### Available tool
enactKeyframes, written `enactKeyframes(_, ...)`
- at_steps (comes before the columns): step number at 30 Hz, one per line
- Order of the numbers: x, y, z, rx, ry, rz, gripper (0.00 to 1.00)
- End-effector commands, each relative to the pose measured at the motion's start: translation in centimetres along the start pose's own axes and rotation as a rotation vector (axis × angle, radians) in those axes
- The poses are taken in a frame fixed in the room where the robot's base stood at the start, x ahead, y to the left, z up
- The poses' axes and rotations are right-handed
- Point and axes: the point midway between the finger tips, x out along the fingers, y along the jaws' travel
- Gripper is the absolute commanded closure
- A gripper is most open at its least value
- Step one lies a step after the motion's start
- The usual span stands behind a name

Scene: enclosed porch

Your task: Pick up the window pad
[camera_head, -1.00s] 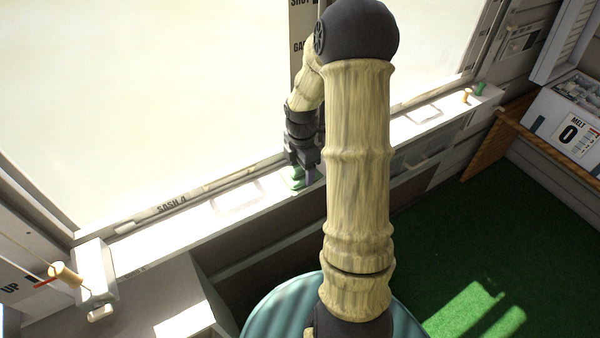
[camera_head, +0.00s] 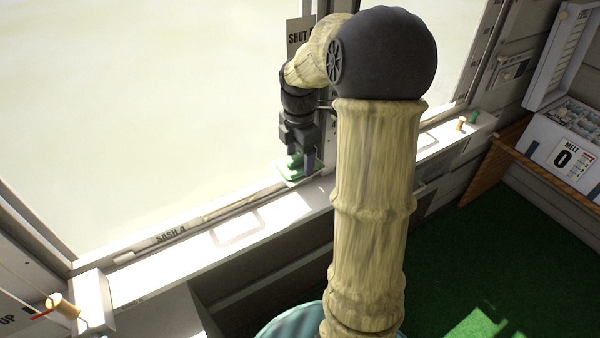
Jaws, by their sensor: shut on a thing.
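The window pad (camera_head: 296,176) is a green knob on a pale, flat greenish base. It shows in the head view just in front of the window, near the middle of the sill. My gripper (camera_head: 301,158) points down and is shut on the pad's green knob. The pad appears a little above the sill (camera_head: 285,207), though the exact gap cannot be told. The dark fingers hide part of the knob.
A sash rail marked SASH 4 (camera_head: 171,236) runs along the window's foot. A wooden spool (camera_head: 62,304) sits at the left, and small pegs (camera_head: 461,123) stand on the far right sill. A white box with a 0 card (camera_head: 565,155) rests on a wooden shelf at right.

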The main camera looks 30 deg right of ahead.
Motion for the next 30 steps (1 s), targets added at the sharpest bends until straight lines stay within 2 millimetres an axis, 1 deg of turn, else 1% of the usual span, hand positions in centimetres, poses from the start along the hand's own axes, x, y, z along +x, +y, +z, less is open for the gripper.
enactKeyframes(1, -0.9, 0.1, 0.1, 0.002, -0.002, 0.003, 0.58)
enactKeyframes(3, -1.7, 0.0, 0.1, 0.003, -0.001, 0.001, 0.58)
enactKeyframes(6, -2.3, 0.0, 0.2, 0.005, 0.001, 0.0, 0.58)
enactKeyframes(22, -2.4, 0.0, 0.1, 0.002, 0.001, -0.001, 0.58)
enactKeyframes(23, -2.4, 0.0, 0.1, 0.002, 0.001, -0.001, 0.37)
enactKeyframes(25, -2.4, 0.0, 0.1, 0.002, 0.001, -0.001, 0.51)
enactKeyframes(30, -2.4, 0.0, 0.0, 0.001, 0.001, -0.001, 0.51)
